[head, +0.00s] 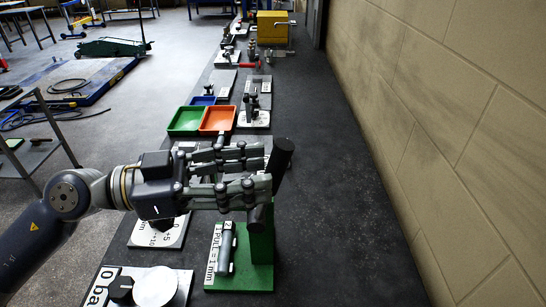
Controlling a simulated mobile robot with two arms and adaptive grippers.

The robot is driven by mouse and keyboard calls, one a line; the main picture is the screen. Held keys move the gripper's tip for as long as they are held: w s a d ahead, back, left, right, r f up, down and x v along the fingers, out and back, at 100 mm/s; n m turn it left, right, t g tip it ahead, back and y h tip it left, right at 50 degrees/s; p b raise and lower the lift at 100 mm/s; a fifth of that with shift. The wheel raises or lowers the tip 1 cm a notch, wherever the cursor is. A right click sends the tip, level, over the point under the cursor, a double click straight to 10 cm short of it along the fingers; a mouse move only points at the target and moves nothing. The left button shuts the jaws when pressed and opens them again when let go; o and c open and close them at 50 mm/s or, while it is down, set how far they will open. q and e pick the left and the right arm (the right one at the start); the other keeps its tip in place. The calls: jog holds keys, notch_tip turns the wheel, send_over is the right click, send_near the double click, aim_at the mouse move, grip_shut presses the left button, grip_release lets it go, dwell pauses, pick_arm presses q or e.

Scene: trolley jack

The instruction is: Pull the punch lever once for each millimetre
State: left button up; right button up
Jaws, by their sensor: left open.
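The punch (262,250) is a green stand with a white label reading "1 PULL = 1 mm" and a grey cylinder lying beside the label. Its lever (283,158) is a thick dark bar that rises tilted above the stand. My left gripper (264,168) reaches in from the left, above the bench. Its fingers are open, with their tips close to the lever's left side. I cannot tell whether they touch it. The gripper hides part of the punch's upper body. My right gripper is not in view.
A white plate (141,234) with a scale lies under my left gripper. A plate with a black knob (121,290) and a pale disc is at the near left. Green (187,121) and orange (217,120) trays stand beyond. The dark bench (340,220) is clear toward the right-hand wall.

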aim_at(274, 171)
pick_arm(q)
jog(key=shift+w+d+p, duration=0.2)
jog(key=shift+d+p, duration=0.05)
jog(key=shift+d, duration=0.7)
jog(key=shift+w+d+p, duration=0.15)
jog(key=shift+d+p, duration=0.1)
jog(key=shift+d, duration=0.65)
jog(key=shift+c, duration=0.6)
grip_shut()
